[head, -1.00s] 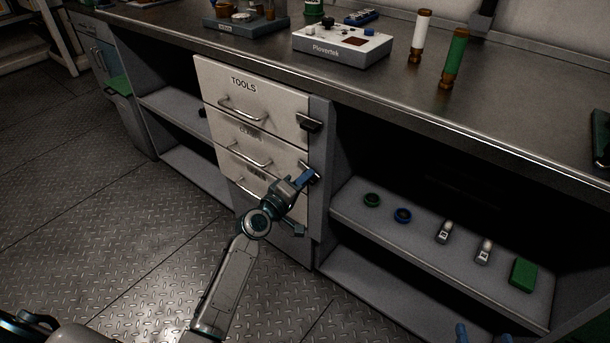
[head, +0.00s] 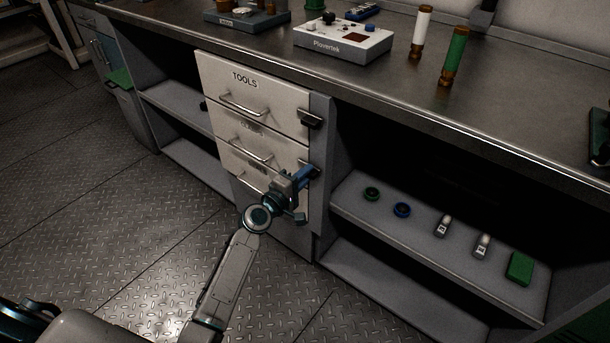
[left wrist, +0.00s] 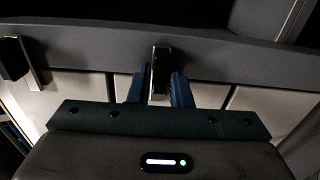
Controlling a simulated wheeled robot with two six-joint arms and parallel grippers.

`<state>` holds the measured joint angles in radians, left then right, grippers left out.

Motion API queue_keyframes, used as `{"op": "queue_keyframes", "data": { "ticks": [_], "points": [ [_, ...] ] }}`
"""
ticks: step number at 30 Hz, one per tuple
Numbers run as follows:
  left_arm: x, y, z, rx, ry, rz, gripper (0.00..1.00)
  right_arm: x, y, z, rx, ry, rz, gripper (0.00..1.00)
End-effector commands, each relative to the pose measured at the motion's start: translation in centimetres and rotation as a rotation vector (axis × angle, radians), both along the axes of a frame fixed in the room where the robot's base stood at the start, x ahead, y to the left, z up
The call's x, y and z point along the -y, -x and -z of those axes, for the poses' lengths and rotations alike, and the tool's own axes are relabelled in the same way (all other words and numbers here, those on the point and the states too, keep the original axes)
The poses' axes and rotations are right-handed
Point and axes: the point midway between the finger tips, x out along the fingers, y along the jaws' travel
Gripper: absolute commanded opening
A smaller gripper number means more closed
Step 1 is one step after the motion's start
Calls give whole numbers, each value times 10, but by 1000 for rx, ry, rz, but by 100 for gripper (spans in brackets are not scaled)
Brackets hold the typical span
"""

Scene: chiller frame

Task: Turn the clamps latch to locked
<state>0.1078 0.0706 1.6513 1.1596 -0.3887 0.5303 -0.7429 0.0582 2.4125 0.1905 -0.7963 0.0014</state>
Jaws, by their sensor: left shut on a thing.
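The latch on the second drawer (left wrist: 160,72) is a dark bar on the grey cabinet post beside the white drawer fronts. My left gripper (head: 306,174) is at this latch, and its blue fingers stand on either side of the bar in the left wrist view (left wrist: 160,88). It is shut on the latch. The gripper hides most of this latch in the head view. The labels on the second drawer (head: 275,146) and the third drawer are too blurred to read, so I cannot tell which says clamps. My right gripper is out of view.
The TOOLS drawer (head: 280,88) above has its own dark latch (head: 311,118). Another latch (head: 298,217) sits below my gripper. An open shelf (head: 420,250) to the right holds rings, small pale items and a green block. The worktop edge overhangs the drawers.

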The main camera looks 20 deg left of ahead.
Motion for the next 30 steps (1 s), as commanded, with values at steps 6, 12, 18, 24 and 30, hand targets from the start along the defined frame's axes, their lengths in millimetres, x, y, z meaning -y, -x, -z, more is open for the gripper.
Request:
{"op": "queue_keyframes", "data": {
  "ticks": [6, 12, 18, 24, 30],
  "points": [
    [0, 0, 1, -2, 2, 0, 34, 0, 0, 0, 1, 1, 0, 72],
    [0, 0, 0, -1, 1, 0, 36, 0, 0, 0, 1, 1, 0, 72],
    [-3, 7, 1, -2, -1, 0, 36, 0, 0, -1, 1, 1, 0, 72],
    [-15, 40, 2, -3, -2, 0, 36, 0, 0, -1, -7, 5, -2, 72],
    [-28, 77, 2, -4, -1, 0, 36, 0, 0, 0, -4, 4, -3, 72]
  ]
}}
